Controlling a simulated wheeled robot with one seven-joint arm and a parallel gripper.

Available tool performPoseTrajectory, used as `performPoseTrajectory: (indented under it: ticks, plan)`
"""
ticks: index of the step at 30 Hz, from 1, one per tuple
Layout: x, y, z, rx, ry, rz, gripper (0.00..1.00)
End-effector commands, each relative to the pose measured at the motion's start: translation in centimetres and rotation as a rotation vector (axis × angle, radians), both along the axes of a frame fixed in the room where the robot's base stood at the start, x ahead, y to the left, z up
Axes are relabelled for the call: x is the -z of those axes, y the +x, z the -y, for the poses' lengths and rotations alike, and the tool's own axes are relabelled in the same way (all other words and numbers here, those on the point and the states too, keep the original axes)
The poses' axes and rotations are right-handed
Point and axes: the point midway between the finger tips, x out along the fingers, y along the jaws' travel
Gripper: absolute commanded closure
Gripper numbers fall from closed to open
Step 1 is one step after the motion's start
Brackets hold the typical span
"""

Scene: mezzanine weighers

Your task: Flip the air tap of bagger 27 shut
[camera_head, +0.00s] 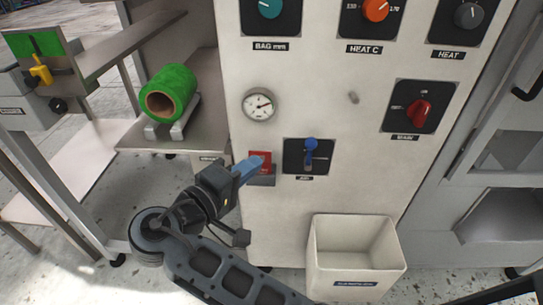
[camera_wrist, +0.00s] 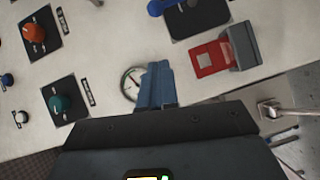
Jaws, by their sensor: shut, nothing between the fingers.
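The air tap (camera_head: 311,146) is a blue lever on a black plate on the white machine front, with a small label below it that seems to read AIR. Its blue handle points up in the head view. In the wrist view the tap handle (camera_wrist: 162,6) is at the top edge, partly cut off. My gripper (camera_head: 256,163) has blue fingers, shut and empty, left of and apart from the tap. In the wrist view my gripper (camera_wrist: 158,72) overlaps the gauge. I cannot read a bagger number.
A red switch box (camera_head: 261,157) sits just left of the tap, partly behind my fingers. A gauge (camera_head: 259,105) is above it. A red rotary switch (camera_head: 420,113) is to the right. A white bin (camera_head: 355,274) stands below. A green roll (camera_head: 168,92) lies at left.

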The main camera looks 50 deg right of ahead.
Motion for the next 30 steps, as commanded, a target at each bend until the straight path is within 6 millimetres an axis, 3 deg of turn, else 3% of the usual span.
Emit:
performPoseTrajectory:
  ticks: [15,22,30]
  plan:
    - [1.0,0.6,9.4,0.004,0.001,0.0,1.0]
    - [1.6,-1.4,11.5,0.002,0.001,-0.001,1.0]
    - [1.8,-1.9,12.1,0.0,0.001,0.0,1.0]
